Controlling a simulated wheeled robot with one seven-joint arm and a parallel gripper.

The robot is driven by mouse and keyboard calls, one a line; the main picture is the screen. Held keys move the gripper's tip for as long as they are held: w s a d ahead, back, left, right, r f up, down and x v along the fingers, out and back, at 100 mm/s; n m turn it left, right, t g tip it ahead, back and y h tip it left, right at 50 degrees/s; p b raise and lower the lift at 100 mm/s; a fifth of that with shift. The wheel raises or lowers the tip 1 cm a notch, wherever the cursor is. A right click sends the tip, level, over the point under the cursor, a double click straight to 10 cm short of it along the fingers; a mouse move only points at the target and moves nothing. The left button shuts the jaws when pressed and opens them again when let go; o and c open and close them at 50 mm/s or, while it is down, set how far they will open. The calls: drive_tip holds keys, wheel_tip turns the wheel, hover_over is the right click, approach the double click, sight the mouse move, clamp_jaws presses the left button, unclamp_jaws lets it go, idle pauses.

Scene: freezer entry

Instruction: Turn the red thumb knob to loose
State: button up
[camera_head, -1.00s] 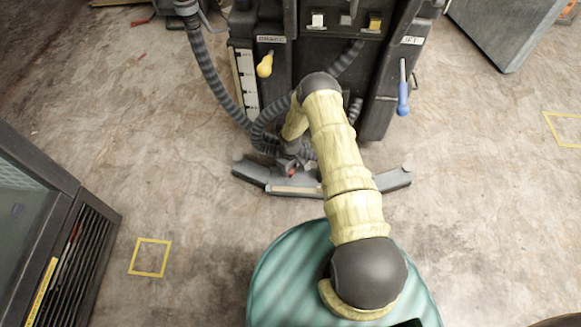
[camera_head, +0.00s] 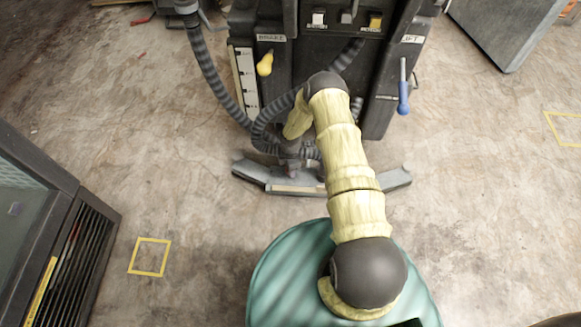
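I do not see the red thumb knob clearly now; the spot above the middle of the squeegee bar (camera_head: 283,188) is dark and partly covered by my wrist. My gripper (camera_head: 291,164) points down there, at the foot of the dark machine (camera_head: 385,110), just behind the bar. Its fingers are small, dark and mixed with the hose and bracket. I cannot tell whether they are open or touch anything.
A ribbed grey hose (camera_head: 205,65) loops down beside my wrist. A yellow handle (camera_head: 265,64) under the brake label and a blue-gripped lever (camera_head: 403,95) flank my arm. A dark cabinet (camera_head: 60,235) stands at left.

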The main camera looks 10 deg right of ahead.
drive_tip(key=n, duration=0.4)
drive_tip(key=shift+d+n, duration=0.15)
drive_tip(key=shift+n, duration=0.25)
drive_tip(key=o, duration=1)
drive_tip(key=shift+c, duration=0.2)
drive_tip(key=shift+r, duration=0.5)
wheel_tip(320, 180, up, 16)
drive_tip(key=p, duration=0.7)
drive_tip(key=shift+r, duration=0.2)
